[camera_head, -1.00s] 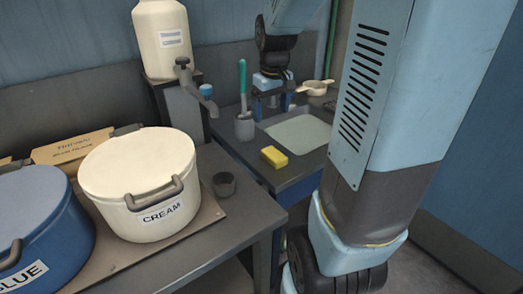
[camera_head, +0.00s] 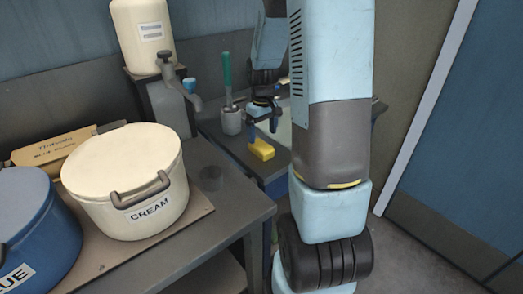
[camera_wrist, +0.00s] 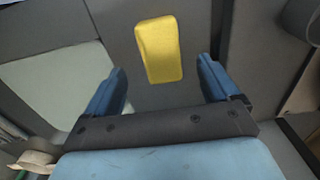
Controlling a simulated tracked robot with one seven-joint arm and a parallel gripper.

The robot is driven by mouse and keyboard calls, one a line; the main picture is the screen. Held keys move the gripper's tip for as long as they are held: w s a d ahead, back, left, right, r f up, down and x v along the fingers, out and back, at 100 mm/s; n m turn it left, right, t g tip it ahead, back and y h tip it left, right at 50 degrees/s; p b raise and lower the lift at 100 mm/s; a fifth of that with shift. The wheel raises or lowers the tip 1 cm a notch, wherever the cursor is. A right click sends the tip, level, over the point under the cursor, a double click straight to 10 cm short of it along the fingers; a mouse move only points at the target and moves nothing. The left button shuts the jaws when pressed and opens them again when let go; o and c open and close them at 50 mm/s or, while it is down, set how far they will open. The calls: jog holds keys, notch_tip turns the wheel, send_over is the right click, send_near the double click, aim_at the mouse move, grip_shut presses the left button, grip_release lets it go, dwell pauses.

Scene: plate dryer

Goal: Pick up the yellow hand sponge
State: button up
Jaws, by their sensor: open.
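The yellow hand sponge (camera_head: 261,150) lies on the sink counter near its front left edge. In the wrist view the sponge (camera_wrist: 158,48) shows whole, ahead of and between the two blue fingers. My gripper (camera_head: 262,123) points down close above the sponge in the head view; in the wrist view my gripper (camera_wrist: 160,85) is open and empty. The exact height of the fingertips over the sponge cannot be told.
A cream pot (camera_head: 128,185) and a blue pot (camera_head: 30,225) stand on the near table (camera_head: 225,205). A cream dispenser with a tap (camera_head: 145,35) stands behind. The pale sink basin (camera_wrist: 60,85) is beside the sponge.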

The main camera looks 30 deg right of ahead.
aim_at(261, 145)
jog(key=shift+w+a+f, duration=0.1)
jog(key=shift+f, duration=1.6)
jog(key=shift+w+f, duration=0.1)
jog(key=shift+f, duration=1.55)
jog(key=c, duration=1.1)
